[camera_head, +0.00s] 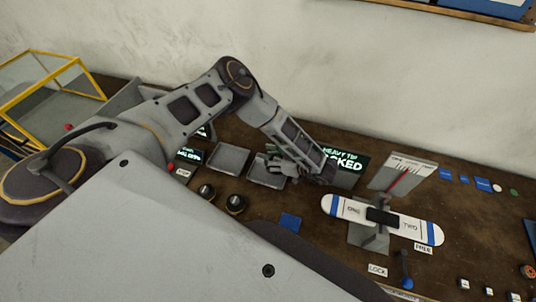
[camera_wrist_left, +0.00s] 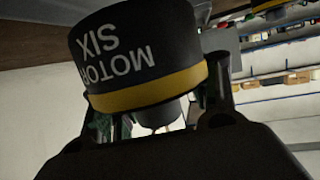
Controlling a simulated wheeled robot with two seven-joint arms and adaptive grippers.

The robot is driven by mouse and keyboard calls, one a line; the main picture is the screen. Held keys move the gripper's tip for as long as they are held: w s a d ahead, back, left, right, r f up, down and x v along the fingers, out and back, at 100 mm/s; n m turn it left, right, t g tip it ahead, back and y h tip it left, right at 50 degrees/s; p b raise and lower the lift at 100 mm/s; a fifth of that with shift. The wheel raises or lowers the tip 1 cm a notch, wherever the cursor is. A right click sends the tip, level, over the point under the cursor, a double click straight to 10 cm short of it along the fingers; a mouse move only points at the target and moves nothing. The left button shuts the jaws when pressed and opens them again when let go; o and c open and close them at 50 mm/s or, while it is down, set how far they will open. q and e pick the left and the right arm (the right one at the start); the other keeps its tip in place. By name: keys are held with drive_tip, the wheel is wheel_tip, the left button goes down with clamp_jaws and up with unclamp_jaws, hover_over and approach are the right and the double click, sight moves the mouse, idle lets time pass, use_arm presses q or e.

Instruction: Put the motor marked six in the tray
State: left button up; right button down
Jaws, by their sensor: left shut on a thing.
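The motor marked six (camera_wrist_left: 135,55) is a black cylinder with a yellow band and the words MOTOR SIX, upside down and tilted in the left wrist view. My left gripper (camera_wrist_left: 155,110) is shut on it, with a dark finger at each side. In the head view my left gripper (camera_head: 285,168) is over the grey trays; the motor is not clearly made out there. One shallow grey tray (camera_head: 228,157) lies left of it, and a second grey tray (camera_head: 265,178) is partly covered by the gripper. My right gripper is not in view.
Two dark round motors (camera_head: 235,204) stand in front of the trays. A white beam (camera_head: 350,209) marked ONE and TWO sits on a grey stand, slightly tilted. A LOCK lever (camera_head: 406,270), a lit LOCKED screen (camera_head: 350,165) and a blue pad (camera_head: 290,222) are nearby.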

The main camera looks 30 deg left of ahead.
use_arm(q)
drive_tip(key=shift+f, duration=2.05)
drive_tip(key=shift+f, duration=0.1)
drive_tip(key=o, duration=1.6)
drive_tip(key=shift+b+v, duration=0.45)
drive_tip(key=shift+v, duration=3.3)
